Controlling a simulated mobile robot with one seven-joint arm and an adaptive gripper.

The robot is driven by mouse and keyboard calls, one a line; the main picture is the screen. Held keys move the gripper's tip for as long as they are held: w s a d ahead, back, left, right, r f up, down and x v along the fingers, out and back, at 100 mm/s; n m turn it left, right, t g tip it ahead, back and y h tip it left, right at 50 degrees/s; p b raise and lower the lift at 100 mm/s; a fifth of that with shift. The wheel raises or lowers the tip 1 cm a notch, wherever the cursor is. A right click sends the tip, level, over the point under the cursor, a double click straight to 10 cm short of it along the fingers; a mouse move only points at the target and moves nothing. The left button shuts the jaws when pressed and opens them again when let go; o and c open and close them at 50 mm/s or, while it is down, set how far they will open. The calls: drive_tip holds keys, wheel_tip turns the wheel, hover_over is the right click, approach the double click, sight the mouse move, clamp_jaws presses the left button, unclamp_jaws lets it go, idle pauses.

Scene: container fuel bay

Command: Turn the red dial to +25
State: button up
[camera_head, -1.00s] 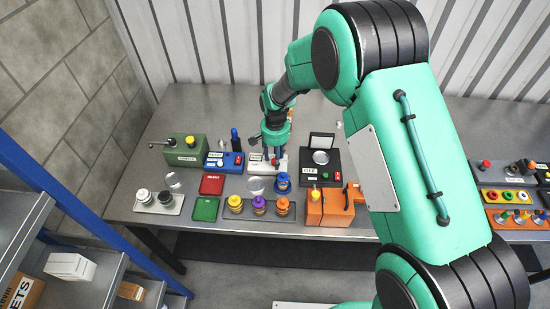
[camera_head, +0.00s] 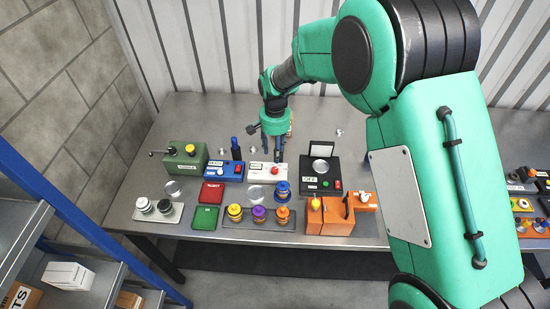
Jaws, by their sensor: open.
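The red dial (camera_head: 275,171) appears to be the small red round knob on top of a white box (camera_head: 258,179) at the middle of the bench. Its scale and setting are too small to read. My gripper (camera_head: 278,157) is open and points down just above and behind the knob in the picture. I see no contact with the knob, though the gap is hard to judge. Nothing shows between the fingers.
A blue box (camera_head: 225,176) stands left of the white box, and a black device (camera_head: 311,186) stands right. In front are a blue-topped knob (camera_head: 282,189), a tray of coloured knobs (camera_head: 247,223) and an orange device (camera_head: 335,222). The bench behind is mostly clear.

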drive_tip(key=shift+r, duration=1.2)
drive_tip(key=shift+r, duration=0.1)
drive_tip(key=s+d+r+n+t+b, duration=0.1)
drive_tip(key=s+d+r+b, duration=0.1)
drive_tip(key=s+d+r, duration=0.55)
drive_tip(key=s+d+r+t+b, duration=0.1)
drive_tip(key=s+d+r+t, duration=0.1)
drive_tip(key=s+d+r, duration=0.55)
drive_tip(key=s+d+r+t+b, duration=0.1)
drive_tip(key=s+d+r, duration=0.1)
drive_tip(key=s, duration=0.4)
drive_tip(key=s+d+r+n+b, duration=0.1)
drive_tip(key=s+d+r, duration=0.1)
drive_tip(key=s+d, duration=0.3)
drive_tip(key=s+d+r+n+t+b, duration=0.1)
drive_tip(key=s+d, duration=0.2)
drive_tip(key=s, duration=0.6)
drive_tip(key=shift+d+r+t, duration=0.25)
drive_tip(key=shift+r+t, duration=0.05)
drive_tip(key=shift+r, duration=0.1)
